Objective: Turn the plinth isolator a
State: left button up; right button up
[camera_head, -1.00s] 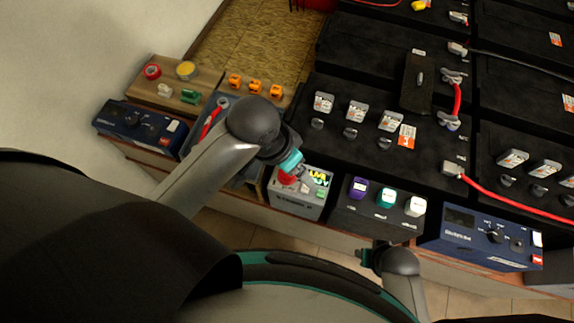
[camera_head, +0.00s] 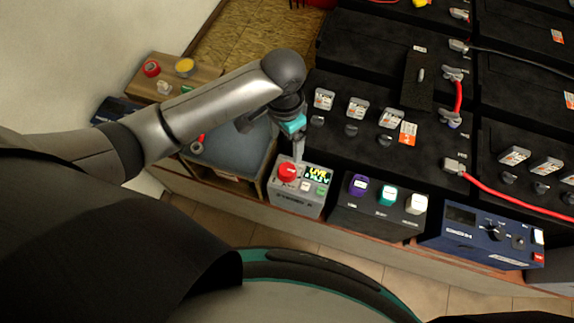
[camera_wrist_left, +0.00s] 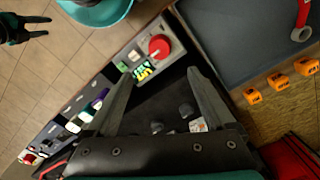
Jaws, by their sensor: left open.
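A red round knob (camera_head: 288,171) sits on top of a small grey box (camera_head: 297,198), beside a lit "LIVE" display (camera_head: 318,174). I take this knob to be the isolator; no label confirms it. My left gripper (camera_head: 298,158) points down just behind and over the knob. In the left wrist view its fingers (camera_wrist_left: 157,72) are spread, with the red knob (camera_wrist_left: 159,47) beyond the tips and nothing held between them. Contact with the knob does not show. My right gripper (camera_wrist_left: 46,27) shows small at the wrist view's upper left, fingers apart and empty.
A dark box with purple, teal and white switches (camera_head: 387,195) stands right of the grey box. A blue panel unit (camera_head: 482,238) is further right. A grey tray (camera_head: 233,163) lies left, with orange blocks (camera_wrist_left: 279,82) near it. Black batteries (camera_head: 440,150) with red cables fill the back.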

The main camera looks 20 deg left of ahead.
aim_at(287, 169)
pick_arm(q)
notch_tip(287, 169, down, 13)
jog(key=b, duration=0.4)
jog(key=shift+s+d+f+b, duration=0.1)
jog(key=shift+d+f+b, duration=0.05)
jog(key=shift+b, duration=0.2)
jog(key=c, duration=1.4)
